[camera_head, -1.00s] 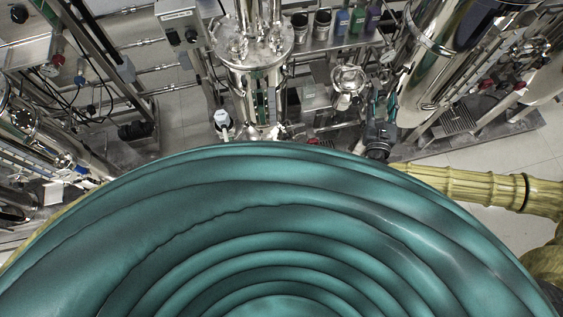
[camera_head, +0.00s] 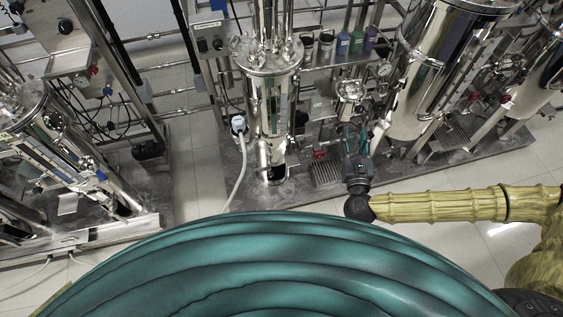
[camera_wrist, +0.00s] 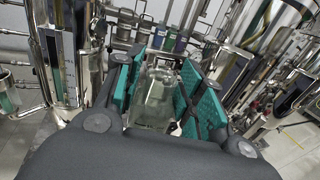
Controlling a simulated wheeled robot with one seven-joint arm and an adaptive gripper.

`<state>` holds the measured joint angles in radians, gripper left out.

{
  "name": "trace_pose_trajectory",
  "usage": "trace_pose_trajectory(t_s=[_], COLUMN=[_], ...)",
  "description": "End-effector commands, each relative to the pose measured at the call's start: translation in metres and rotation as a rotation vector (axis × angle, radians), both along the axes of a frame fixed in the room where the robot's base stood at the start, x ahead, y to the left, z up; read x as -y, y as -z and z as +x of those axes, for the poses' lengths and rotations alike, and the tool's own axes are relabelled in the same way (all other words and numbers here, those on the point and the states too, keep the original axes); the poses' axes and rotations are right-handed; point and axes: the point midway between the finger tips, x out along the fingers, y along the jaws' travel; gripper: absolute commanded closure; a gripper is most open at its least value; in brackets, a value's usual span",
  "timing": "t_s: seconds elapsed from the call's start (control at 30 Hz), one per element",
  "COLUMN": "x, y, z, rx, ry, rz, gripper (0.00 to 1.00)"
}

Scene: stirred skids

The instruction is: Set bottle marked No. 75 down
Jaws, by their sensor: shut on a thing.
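A clear glass bottle (camera_wrist: 152,100) stands between the teal finger pads of my gripper (camera_wrist: 162,75) in the wrist view. My gripper is shut on it. No number can be read on the bottle, so I cannot tell its marking. In the head view my gripper (camera_head: 357,133) is small and dark, in front of the steel skid.
A steel column (camera_head: 268,110) stands left of my gripper and a large tank (camera_head: 425,75) right. Green (camera_head: 343,43), blue (camera_head: 356,42) and purple (camera_head: 370,37) bottles stand behind. The skid base (camera_head: 325,174) has some bare floor.

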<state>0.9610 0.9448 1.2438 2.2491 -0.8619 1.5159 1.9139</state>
Motion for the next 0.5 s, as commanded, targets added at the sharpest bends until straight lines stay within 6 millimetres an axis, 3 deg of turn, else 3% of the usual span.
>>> trace_pose_trajectory(t_s=[0.03, 0.5], x=[-0.001, -0.022], y=[0.012, 0.073], z=[0.002, 0.026], rx=[0.001, 0.003], ry=[-0.008, -0.142], rz=[-0.001, -0.001], gripper=[0.89, 0.89])
